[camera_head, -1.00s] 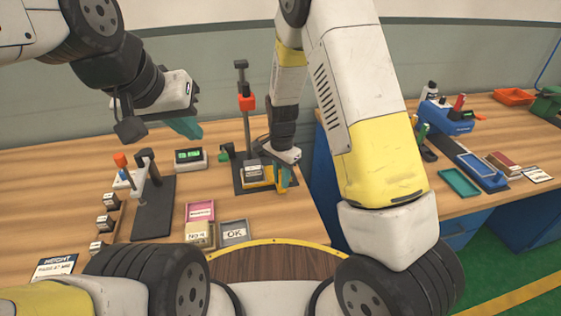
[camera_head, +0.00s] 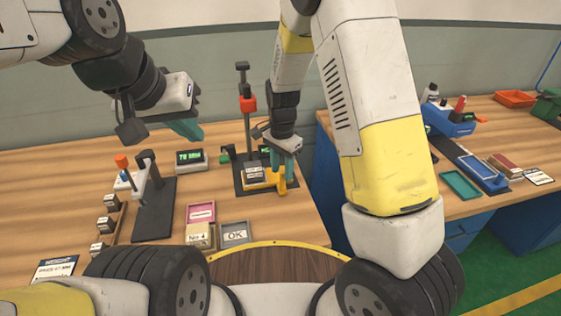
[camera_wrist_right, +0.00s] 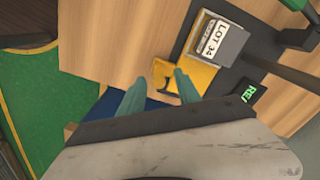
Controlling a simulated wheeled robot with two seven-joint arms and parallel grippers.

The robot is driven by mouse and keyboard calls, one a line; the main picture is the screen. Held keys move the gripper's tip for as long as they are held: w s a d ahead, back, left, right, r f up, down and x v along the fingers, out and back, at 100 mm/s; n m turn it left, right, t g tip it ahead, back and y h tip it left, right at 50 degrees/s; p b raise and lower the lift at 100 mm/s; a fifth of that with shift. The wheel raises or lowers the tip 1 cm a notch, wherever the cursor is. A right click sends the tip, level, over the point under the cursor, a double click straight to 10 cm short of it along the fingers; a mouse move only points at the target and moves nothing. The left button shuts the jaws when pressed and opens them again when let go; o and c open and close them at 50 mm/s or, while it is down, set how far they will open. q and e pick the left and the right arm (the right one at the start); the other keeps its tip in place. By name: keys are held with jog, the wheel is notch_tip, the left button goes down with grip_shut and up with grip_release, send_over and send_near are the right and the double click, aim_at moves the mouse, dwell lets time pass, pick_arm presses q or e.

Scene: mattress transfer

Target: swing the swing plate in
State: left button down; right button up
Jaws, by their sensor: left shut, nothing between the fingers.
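The yellow swing plate (camera_head: 262,183) is at the base of the dark stand with the red clamp on its post. A yellow upright tab (camera_wrist_right: 161,78) stands at the plate's near end. My right gripper (camera_head: 286,166) points down at the stand's right side. In the right wrist view its teal fingers (camera_wrist_right: 160,78) are apart, with the tab at their tips; contact cannot be told. My left gripper (camera_head: 190,130) is shut and empty above the table's left part.
The dark stand (camera_head: 243,158) rises close left of my right gripper. A small display (camera_head: 190,156) stands left of it. Pink (camera_head: 201,212) and grey OK (camera_head: 236,233) trays lie in front. A second bench (camera_head: 500,150) is across a gap at right.

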jog(key=shift+r, duration=1.7)
jog(key=shift+d+r, duration=0.1)
jog(key=shift+r, duration=0.1)
jog(key=s+d+r+n+t+y, duration=0.1)
jog(key=s+d+r+n, duration=0.2)
jog(key=r, duration=0.5)
jog(key=s+d+r+n+t+y, duration=0.1)
jog(key=s+d+r+t+y, duration=0.2)
jog(key=r, duration=0.4)
jog(key=s+d+r+n+t+h, duration=0.1)
jog(key=s+d+r+n, duration=0.1)
jog(key=s, duration=0.5)
jog(key=s+d+r+n+t, duration=0.1)
jog(key=s+d+r+n, duration=0.2)
jog(key=s+r, duration=0.2)
jog(key=shift+s+d+r+n+h, duration=0.25)
jog(key=shift+s+r+n+h, duration=0.15)
jog(key=shift+s, duration=0.6)
